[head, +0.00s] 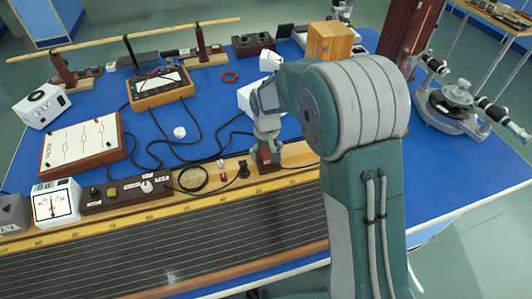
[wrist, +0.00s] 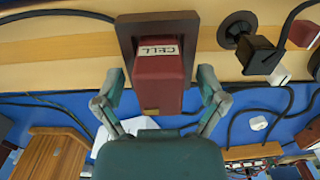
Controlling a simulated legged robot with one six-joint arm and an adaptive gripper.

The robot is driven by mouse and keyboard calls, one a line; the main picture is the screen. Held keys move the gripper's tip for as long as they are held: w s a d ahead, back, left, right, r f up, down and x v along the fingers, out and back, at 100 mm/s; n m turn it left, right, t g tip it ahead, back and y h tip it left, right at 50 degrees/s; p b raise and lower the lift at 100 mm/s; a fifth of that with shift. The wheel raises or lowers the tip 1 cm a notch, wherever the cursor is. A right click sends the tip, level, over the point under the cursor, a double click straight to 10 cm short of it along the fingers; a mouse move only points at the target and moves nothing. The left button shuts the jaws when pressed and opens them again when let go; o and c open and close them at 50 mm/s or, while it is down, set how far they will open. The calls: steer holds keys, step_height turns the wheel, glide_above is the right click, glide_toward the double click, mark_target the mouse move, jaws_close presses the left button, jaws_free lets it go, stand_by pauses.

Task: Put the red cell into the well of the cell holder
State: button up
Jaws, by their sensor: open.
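The red cell (wrist: 159,78), with a white label on its end, is in the middle of the wrist view. Its labelled end lies within the dark brown square frame of the cell holder (wrist: 126,35) on the wooden strip. How deep it sits cannot be told. My gripper (wrist: 158,88) is open, with one finger on each side of the cell and a visible gap at both sides. In the head view my gripper (head: 266,136) is right above the cell (head: 265,156) at the back edge of the long wooden board; the holder is mostly hidden there.
A black knob-like fitting (wrist: 240,30) stands beside the holder. A round meter (head: 192,179) and a switch box (head: 125,192) line the board to the left. Black cables (head: 190,140) cross the blue table. A wooden box (head: 329,41) stands behind my arm.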

step_height(320, 180, up, 12)
steer(key=shift+w+f, duration=0.1)
steer(key=shift+f, duration=0.15)
steer(key=shift+r, duration=0.2)
steer(key=s+d+r+m+t, duration=0.2)
steer(key=s+d+r+t, duration=0.1)
steer(key=s+d+r, duration=0.8)
steer(key=s+d+f+t, duration=0.1)
steer(key=s, duration=0.6)
steer(key=s+d+m+t, duration=0.1)
steer(key=s+d, duration=0.1)
steer(key=s, duration=0.5)
steer(key=shift+s+d+f+t, duration=0.25)
steer(key=shift+s+f+t, duration=0.05)
steer(key=shift+s+f, duration=0.1)
